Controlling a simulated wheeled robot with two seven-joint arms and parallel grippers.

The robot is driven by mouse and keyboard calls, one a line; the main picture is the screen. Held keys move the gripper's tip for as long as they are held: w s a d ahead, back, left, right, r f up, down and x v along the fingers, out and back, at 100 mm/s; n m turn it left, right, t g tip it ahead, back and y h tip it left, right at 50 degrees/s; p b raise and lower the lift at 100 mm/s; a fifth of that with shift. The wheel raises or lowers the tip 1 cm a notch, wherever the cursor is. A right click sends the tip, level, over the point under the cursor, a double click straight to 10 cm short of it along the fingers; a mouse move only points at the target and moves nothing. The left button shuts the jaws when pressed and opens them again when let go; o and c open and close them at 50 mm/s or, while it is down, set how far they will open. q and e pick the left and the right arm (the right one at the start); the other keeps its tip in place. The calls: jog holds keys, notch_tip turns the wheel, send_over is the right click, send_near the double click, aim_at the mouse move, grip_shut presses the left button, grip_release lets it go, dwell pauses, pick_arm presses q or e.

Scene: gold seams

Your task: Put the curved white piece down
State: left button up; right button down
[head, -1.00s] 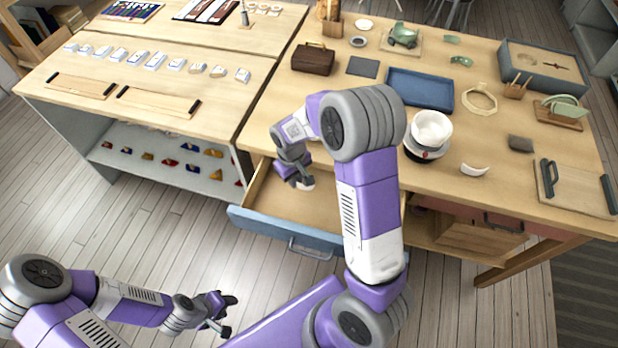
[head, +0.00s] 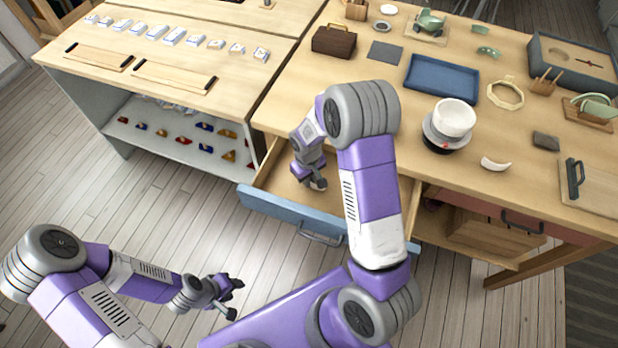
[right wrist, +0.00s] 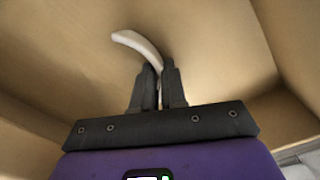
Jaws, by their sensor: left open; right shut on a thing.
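My right gripper (head: 316,184) is down inside the open drawer (head: 275,208). In the right wrist view, the right gripper (right wrist: 159,72) is shut on a curved white piece (right wrist: 137,42), whose free end sticks out beyond the fingertips toward the upper left. The drawer's wooden floor (right wrist: 75,60) lies behind the piece; I cannot tell if they touch. In the head view the held piece is mostly hidden by the gripper. Another curved white piece (head: 495,164) lies on the table top. My left gripper (head: 232,297) is open and empty, over the floor at lower left.
Wooden drawer walls (right wrist: 285,45) stand close around the right gripper. On the table are white bowls (head: 453,118), a blue tray (head: 441,80), a brown case (head: 334,40) and a grey block (head: 546,141). The wooden table top (head: 300,90) is clear above the drawer.

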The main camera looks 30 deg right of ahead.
jog(key=c, duration=1.2)
grip_release()
jog(key=shift+f, duration=0.1)
jog(key=shift+o, duration=0.2)
jog(key=shift+r, duration=0.3)
notch_tip(320, 180, up, 12)
jog(key=p, duration=0.4)
jog(key=shift+a+f, duration=0.15)
jog(key=shift+a, duration=0.05)
